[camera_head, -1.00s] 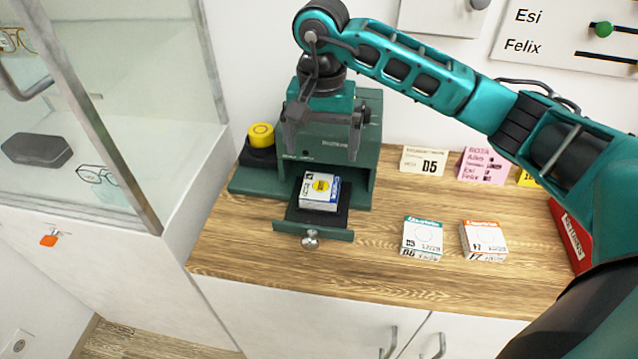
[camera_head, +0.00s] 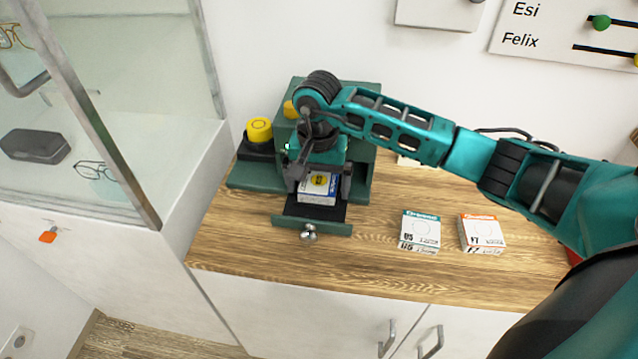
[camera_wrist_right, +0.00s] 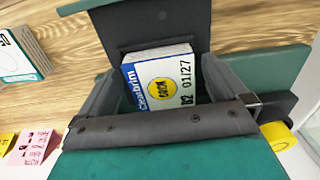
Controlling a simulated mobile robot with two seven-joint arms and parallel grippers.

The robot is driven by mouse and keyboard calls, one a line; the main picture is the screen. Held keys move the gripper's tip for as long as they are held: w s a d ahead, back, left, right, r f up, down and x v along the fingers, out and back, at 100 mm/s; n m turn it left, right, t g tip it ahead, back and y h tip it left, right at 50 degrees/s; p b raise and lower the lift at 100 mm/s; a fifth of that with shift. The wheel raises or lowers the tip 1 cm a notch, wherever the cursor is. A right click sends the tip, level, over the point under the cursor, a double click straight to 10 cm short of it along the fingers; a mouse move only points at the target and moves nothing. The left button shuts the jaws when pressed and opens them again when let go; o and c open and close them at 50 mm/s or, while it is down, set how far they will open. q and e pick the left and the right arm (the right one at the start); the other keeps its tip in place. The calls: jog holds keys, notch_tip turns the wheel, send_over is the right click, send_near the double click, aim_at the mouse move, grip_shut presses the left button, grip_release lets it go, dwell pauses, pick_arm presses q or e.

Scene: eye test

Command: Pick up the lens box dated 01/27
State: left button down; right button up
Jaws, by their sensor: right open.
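The lens box dated 01/27 (camera_head: 317,193) is white and blue with a yellow round label. It sits on the dark pulled-out drawer (camera_head: 330,213) of a green machine. My right gripper (camera_head: 322,186) is open over the drawer, pointing down. Its fingers stand on either side of the box, as the right wrist view (camera_wrist_right: 163,68) shows. Whether they touch it I cannot tell. My left gripper is not in view.
The green machine (camera_head: 361,160) stands behind the drawer, with a yellow button (camera_head: 259,130) to its left. Two other lens boxes, one teal-topped (camera_head: 420,229) and one orange-topped (camera_head: 482,232), stand to the right. A glass cabinet (camera_head: 150,195) is at the left. The counter front is clear.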

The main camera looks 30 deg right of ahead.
jog(key=c, duration=1.1)
jog(key=shift+r, duration=0.1)
